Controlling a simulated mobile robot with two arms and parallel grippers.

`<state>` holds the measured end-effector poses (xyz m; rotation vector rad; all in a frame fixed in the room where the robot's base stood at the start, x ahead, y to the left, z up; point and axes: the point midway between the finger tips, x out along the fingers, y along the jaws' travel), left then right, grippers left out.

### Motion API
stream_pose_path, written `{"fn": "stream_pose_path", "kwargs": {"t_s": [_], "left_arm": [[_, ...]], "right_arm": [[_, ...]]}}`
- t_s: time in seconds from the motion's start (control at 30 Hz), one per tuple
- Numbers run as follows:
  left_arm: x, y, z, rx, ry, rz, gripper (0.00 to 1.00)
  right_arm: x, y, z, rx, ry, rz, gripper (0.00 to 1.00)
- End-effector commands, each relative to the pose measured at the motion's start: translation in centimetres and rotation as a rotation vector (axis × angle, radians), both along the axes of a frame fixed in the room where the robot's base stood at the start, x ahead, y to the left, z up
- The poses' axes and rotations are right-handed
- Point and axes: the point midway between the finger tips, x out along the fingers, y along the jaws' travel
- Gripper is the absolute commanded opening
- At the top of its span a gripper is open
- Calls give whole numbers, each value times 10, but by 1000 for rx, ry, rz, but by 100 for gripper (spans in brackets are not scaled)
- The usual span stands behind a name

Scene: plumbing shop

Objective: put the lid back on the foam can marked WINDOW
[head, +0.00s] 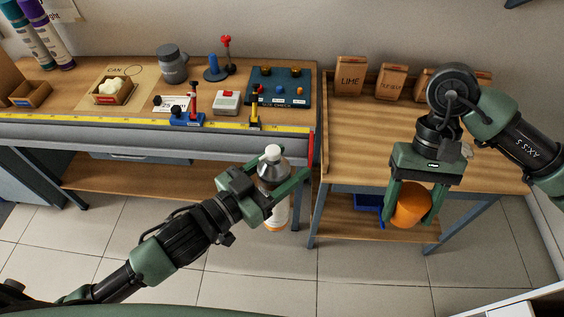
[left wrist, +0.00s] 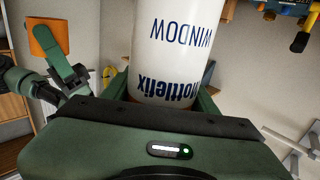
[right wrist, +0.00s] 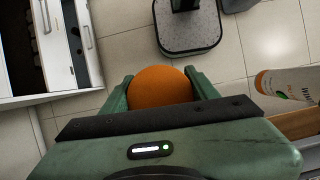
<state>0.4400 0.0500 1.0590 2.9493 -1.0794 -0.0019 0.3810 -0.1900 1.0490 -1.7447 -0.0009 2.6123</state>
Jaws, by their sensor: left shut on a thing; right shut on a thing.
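The foam can (head: 276,216) has a white body, a grey shoulder and a white nozzle on top. It stands roughly upright in the air in front of the left bench. In the left wrist view, the can (left wrist: 178,48) shows the word WINDOW upside down. My left gripper (head: 277,186) is shut around its body. The orange lid (head: 411,205) is held between the fingers of my right gripper (head: 411,208), to the right of the can and apart from it. The lid also fills the fingers in the right wrist view (right wrist: 160,84). The can's top is uncovered.
The left bench (head: 150,80) holds a grey jug (head: 172,65), a small box (head: 112,92), a blue tray (head: 278,88) and small tools behind a yellow ruler strip. The right bench (head: 375,125) carries paper bags, one marked LIME (head: 350,76).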

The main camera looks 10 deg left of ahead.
Motion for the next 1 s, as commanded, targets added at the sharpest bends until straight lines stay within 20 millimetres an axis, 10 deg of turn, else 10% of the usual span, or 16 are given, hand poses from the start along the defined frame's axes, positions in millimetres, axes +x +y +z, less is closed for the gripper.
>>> {"fn": "stream_pose_path", "kwargs": {"t_s": [0.27, 0.63, 1.0], "left_arm": [[0, 0, 1, -1, -3, 1, 0], [0, 0, 2, -2, -4, 0, 0], [0, 0, 2, -3, -5, 0, 0]], "right_arm": [[11, 23, 10, 2, -2, -69, 16], [47, 141, 75, 2, -6, -454, 16], [40, 245, 132, -1, -3, -779, 16]]}}
